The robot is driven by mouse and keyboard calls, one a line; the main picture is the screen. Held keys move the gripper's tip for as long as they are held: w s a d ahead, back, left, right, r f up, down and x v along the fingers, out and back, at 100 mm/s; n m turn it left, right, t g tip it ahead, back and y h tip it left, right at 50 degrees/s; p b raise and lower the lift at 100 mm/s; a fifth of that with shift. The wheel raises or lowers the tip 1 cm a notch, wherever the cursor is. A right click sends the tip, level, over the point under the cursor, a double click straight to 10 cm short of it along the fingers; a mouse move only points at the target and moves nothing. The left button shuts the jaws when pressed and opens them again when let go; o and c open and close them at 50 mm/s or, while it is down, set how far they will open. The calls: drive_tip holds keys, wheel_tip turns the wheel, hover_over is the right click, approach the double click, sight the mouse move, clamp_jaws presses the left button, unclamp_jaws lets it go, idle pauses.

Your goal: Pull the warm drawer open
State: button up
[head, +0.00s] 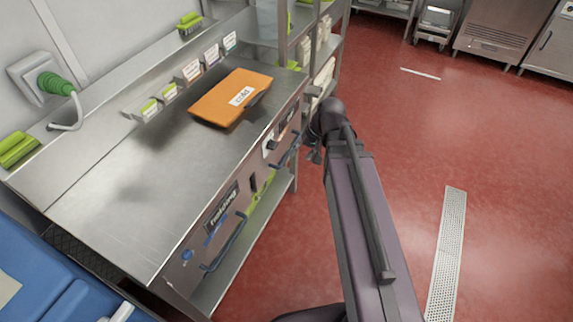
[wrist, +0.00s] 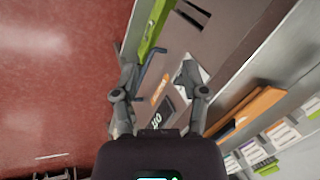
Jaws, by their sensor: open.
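A steel workbench (head: 130,190) has two drawer fronts side by side along its front. The near drawer front (head: 222,222) has a dark "holding" plate, a blue label and a dark bar handle (head: 227,245). The far drawer front (head: 284,135) has its own handle (head: 286,156). Both look closed. I cannot read the word "warm" on either. My gripper (head: 315,153) is at the far drawer, in front of its face. In the wrist view my gripper (wrist: 158,72) is open, facing a drawer with an orange label (wrist: 160,90). A blue-grey handle (wrist: 150,66) shows between the fingers; contact is unclear.
A green plug (head: 55,84) is in the wall. A shelf rack (head: 325,50) stands beyond the bench.

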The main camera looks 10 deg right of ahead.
drive_tip(key=w+d+f+m+t+y+b, duration=0.25)
drive_tip(key=w+f+y+b, duration=0.35)
drive_tip(key=f+b, duration=0.85)
drive_tip(key=m+t+y+b, duration=0.25)
drive_tip(key=t+b, duration=0.35)
drive_tip(key=b, duration=1.4)
approach(287, 154)
drive_tip(key=shift+s+d+m+g, duration=0.15)
drive_tip(key=shift+s+d, duration=0.4)
drive_tip(key=shift+d, duration=0.2)
drive_tip(key=shift+s+d+m+g, duration=0.1)
drive_tip(key=shift+s+d+m, duration=0.05)
drive_tip(key=shift+s+d, duration=0.55)
drive_tip(key=shift+w, duration=0.2)
drive_tip(key=b+x, duration=0.2)
drive_tip(key=x, duration=1.1)
drive_tip(key=shift+w+a, duration=0.2)
drive_tip(key=shift+a, duration=0.05)
clamp_jaws()
